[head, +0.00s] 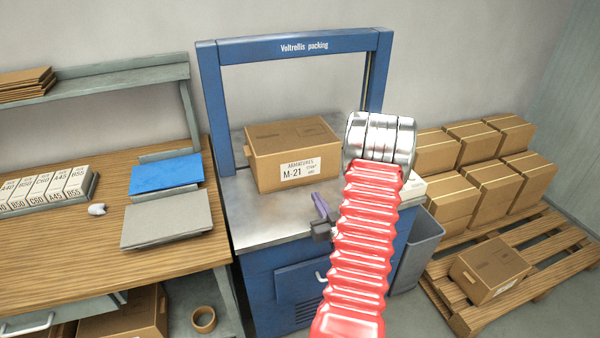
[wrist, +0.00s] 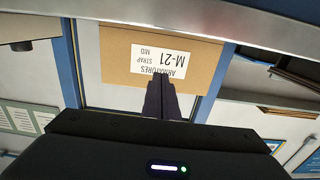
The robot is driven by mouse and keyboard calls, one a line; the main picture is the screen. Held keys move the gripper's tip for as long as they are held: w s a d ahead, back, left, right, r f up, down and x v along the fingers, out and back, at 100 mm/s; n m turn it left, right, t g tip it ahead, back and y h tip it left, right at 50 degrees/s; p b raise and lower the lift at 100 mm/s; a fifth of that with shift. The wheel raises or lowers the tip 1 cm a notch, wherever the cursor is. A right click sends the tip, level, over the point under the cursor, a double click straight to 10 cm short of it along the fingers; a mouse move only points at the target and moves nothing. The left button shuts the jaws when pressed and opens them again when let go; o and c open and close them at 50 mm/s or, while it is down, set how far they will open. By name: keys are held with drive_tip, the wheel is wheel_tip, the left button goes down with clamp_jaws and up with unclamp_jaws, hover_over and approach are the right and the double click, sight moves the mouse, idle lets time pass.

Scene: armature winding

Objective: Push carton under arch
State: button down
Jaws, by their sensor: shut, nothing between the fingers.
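The carton (head: 293,155), a closed brown box labelled M-21, stands upright on the metal top of the blue strapping machine (head: 263,232). In the wrist view the shut fingers (wrist: 160,98) point at the carton's labelled face (wrist: 118,62), overlapping the label's edge. Whether they touch the carton I cannot tell. My red-sleeved arm hides the right part of the machine.
A wooden bench (head: 95,240) with a blue folder (head: 166,174) and grey board (head: 166,219) stands at left. A pallet (head: 520,262) with several cartons (head: 470,160) stands at right, beside a grey bin (head: 420,245). The metal top left of the carton is clear.

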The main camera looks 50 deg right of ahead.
drive_tip(key=x, duration=0.9)
drive_tip(key=shift+w+d, duration=0.15)
drive_tip(key=shift+w, duration=0.1)
